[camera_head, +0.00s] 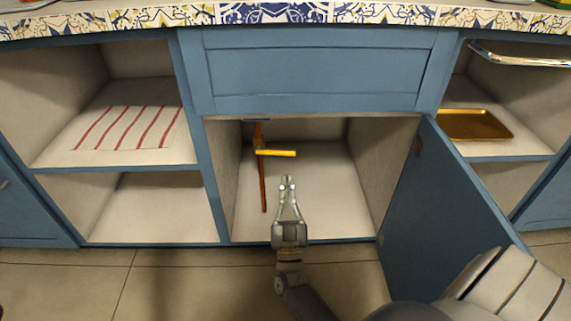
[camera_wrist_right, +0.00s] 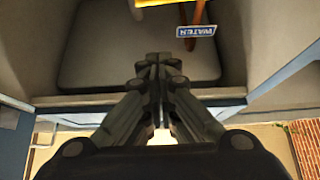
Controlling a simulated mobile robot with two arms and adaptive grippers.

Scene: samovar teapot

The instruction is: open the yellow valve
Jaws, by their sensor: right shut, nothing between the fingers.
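The yellow valve handle (camera_head: 276,153) sits on a thin reddish-brown vertical pipe (camera_head: 263,185) inside the open middle cabinet. Its lever points to the right in the head view. In the right wrist view part of the yellow valve (camera_wrist_right: 155,3) shows at the top edge, close to a blue and white sign (camera_wrist_right: 196,31) that reads WATER. My right gripper (camera_head: 288,182) is at the cabinet's opening, below and a little right of the valve and apart from it. Its fingers (camera_wrist_right: 158,62) are together and empty. My left gripper is not in view.
The blue cabinet door (camera_head: 445,220) stands open on the right, near my arm. The cabinet's side walls and front edge bound the opening. A striped cloth (camera_head: 128,128) lies on the left shelf and a golden tray (camera_head: 474,124) on the right shelf.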

